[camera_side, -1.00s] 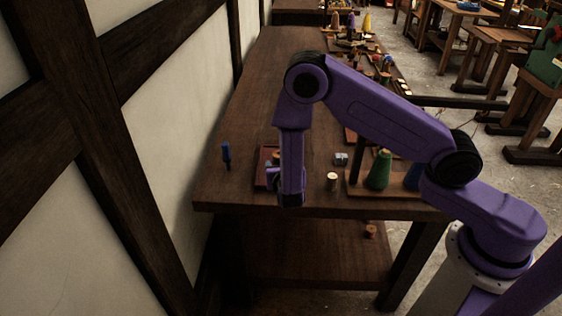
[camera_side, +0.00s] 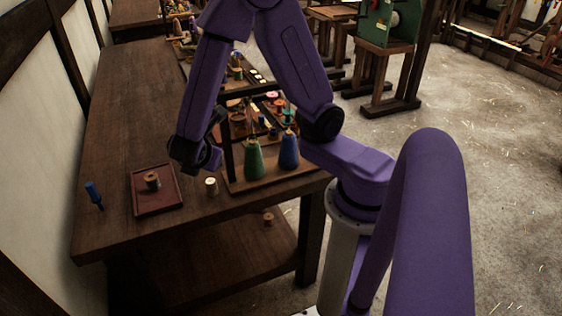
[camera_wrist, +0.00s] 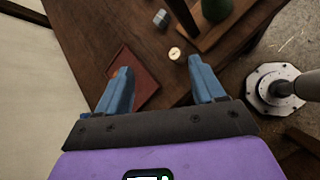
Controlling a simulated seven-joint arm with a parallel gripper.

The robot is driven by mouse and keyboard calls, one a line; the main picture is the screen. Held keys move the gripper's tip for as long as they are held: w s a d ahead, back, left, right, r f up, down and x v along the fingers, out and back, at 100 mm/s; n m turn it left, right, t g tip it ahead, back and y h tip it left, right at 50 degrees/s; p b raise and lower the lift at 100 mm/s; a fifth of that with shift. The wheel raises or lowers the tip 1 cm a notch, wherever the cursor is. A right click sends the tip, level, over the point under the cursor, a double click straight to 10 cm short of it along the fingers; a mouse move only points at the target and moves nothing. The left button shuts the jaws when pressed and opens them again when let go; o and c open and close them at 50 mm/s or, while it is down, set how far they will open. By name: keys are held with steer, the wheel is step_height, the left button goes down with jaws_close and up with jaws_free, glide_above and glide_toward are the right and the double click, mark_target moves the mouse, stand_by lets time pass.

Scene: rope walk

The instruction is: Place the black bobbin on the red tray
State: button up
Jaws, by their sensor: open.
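The red tray (camera_side: 140,204) lies flat near the front of the bench in the side view, and its edge shows beside my left finger in the wrist view (camera_wrist: 146,88). A small brown spool (camera_side: 152,181) stands on it. I cannot pick out a clearly black bobbin. A short pale-topped spool (camera_side: 211,187) stands right of the tray and also shows in the wrist view (camera_wrist: 175,54). My gripper (camera_wrist: 158,67) is open with nothing between its blue fingers. In the side view my gripper (camera_side: 196,155) is above the bench, behind and right of the tray.
A blue upright tool (camera_side: 94,195) stands left of the tray. Green (camera_side: 254,160) and blue (camera_side: 289,150) cones stand on a wooden rack to the right. A small grey-blue piece (camera_wrist: 161,18) lies beyond the pale-topped spool. The bench's left part is clear.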

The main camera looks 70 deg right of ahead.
steer(key=s+a+r+m+g+y, duration=0.1)
steer(key=s+r+m+g+y, duration=0.1)
steer(key=s, duration=0.8)
steer(key=s+a+r+m+g+y, duration=0.1)
steer(key=s+r+m+g+y, duration=0.1)
steer(key=s+y, duration=0.4)
steer(key=s+r+m, duration=0.1)
steer(key=s+m, duration=0.1)
steer(key=s, duration=0.2)
steer(key=shift+s+r+g+y, duration=0.15)
steer(key=shift+r+g+y, duration=0.15)
steer(key=shift+g, duration=0.1)
